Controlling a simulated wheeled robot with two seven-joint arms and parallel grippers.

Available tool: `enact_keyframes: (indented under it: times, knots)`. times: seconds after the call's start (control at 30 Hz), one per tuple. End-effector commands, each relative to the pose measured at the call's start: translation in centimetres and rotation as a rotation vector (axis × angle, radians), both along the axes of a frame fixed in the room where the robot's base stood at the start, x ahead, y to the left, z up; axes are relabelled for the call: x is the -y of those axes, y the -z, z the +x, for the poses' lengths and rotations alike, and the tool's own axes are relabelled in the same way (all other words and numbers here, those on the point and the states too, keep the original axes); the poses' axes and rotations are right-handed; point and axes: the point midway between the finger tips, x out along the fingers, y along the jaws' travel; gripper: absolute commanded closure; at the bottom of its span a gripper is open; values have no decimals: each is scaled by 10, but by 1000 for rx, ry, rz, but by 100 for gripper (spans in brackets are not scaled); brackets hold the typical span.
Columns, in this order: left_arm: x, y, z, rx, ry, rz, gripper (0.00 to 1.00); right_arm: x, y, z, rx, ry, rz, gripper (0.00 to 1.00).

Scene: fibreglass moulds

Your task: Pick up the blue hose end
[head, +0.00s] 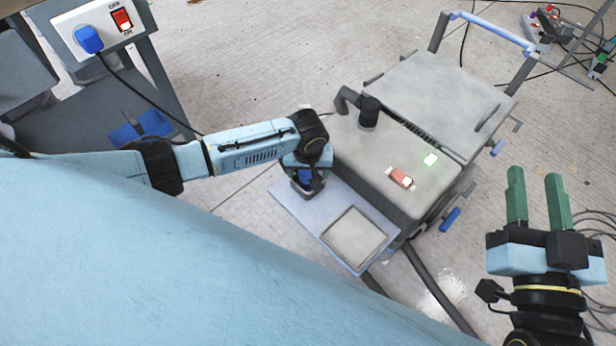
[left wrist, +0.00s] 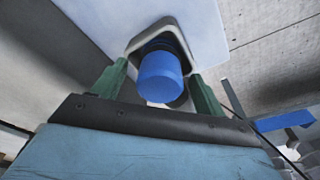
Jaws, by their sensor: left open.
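My left gripper's two green fingers stand apart, one on each side of the hose end in the left wrist view. I cannot tell whether they touch it. My right gripper (head: 537,190) is open and empty over bare floor at the right, away from the hose end.
The pale plate (head: 292,208) juts from a grey wheeled machine (head: 400,150) with a red switch and a black knob. A square pad (head: 354,237) lies on the plate. A wall-socket panel (head: 104,22) with a blue plug is at upper left. Cables cross the floor.

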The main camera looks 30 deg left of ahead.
Motion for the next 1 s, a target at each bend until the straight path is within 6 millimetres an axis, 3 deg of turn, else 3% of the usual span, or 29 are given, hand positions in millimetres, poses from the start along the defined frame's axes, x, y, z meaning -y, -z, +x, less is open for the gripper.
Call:
enact_keyframes:
  times: [0.2,0.6,1.0]
  knots:
    - [0,0,0,0,0,0,28,0,-1,0,3,0,1,64]
    - [0,0,0,0,0,0,79,0,0,0,1,0,0,64]
    - [0,-3,0,0,0,0,79,0,1,0,-17,0,-5,64]
